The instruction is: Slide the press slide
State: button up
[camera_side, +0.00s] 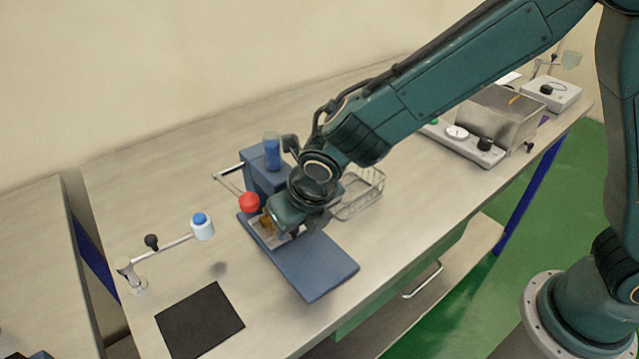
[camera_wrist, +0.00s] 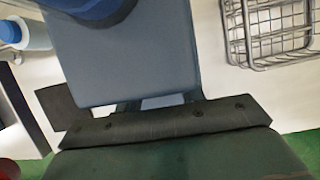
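The blue press (camera_side: 262,180) stands mid-table, with a red ball knob (camera_side: 249,203) on a lever at its left. Its flat blue base plate (camera_side: 318,266) extends toward the front. A pale metal part (camera_side: 258,234), possibly the press slide, lies at the plate's left end, partly covered by my gripper (camera_side: 276,231). A small brass-coloured piece (camera_side: 266,223) shows beside my gripper. In the wrist view a blue-grey surface (camera_wrist: 120,55) fills the middle, and the red knob (camera_wrist: 8,169) shows at the lower left corner. The fingertips are hidden, so their opening and any contact are unclear.
A wire basket (camera_side: 360,192) stands close behind my gripper; it also shows in the wrist view (camera_wrist: 268,30). A black mat (camera_side: 200,320) lies in front. Instruments (camera_side: 490,120) stand at right.

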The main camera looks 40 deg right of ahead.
grip_shut()
jog(key=shift+s, duration=0.15)
jog(key=s, duration=1.1)
jog(key=shift+s, duration=0.2)
grip_release()
jog(key=shift+r, duration=0.15)
jog(key=v, duration=1.3)
jog(key=shift+s+r, duration=0.2)
